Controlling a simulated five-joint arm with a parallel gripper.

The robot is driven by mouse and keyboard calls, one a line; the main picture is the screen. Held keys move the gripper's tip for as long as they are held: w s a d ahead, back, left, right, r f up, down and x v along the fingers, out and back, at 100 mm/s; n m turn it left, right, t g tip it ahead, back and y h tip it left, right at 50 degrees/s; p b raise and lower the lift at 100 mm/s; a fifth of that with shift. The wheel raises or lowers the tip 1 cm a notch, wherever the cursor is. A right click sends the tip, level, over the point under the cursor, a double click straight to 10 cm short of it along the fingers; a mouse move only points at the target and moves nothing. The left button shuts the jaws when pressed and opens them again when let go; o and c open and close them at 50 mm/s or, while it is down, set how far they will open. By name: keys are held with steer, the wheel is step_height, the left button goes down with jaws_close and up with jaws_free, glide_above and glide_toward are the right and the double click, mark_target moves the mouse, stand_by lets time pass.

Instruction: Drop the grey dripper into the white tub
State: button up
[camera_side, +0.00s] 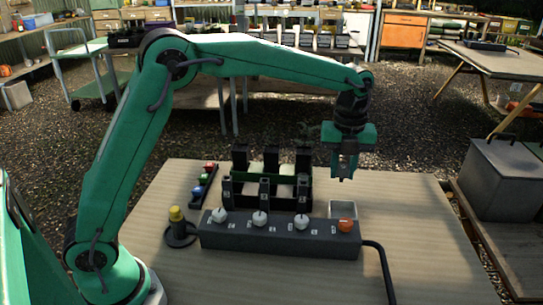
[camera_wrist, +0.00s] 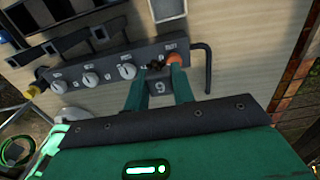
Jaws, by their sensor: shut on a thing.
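My gripper (camera_side: 345,176) points down, raised above the table. Its green fingers also show in the wrist view (camera_wrist: 158,80). They are shut on the grey dripper (camera_wrist: 158,87), a small grey piece with a pale numeral and a dark brown tip. In the side view the fingers mostly hide it. The white tub (camera_side: 342,210) is a small open box with a pale rim, standing on the table behind the right end of the control box. In the side view it lies below the gripper. In the wrist view the tub (camera_wrist: 171,19) is at the top edge, partly cut off, beyond the dripper.
A dark control box (camera_side: 280,238) with white knobs and an orange knob (camera_side: 346,225) lies in front of the tub, its cable at the right. A black rack (camera_side: 266,190) stands left of the tub. A yellow knob (camera_side: 176,213) is further left. The table's right side is clear.

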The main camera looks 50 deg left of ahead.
steer(key=w+f, duration=0.5)
steer(key=w, duration=0.2)
steer(key=shift+a+f, duration=0.3)
steer(key=shift+a, duration=0.1)
step_height(320, 180, down, 6)
stand_by(0.5)
steer(key=o, duration=1)
steer(key=shift+o, duration=0.2)
step_height(320, 180, up, 8)
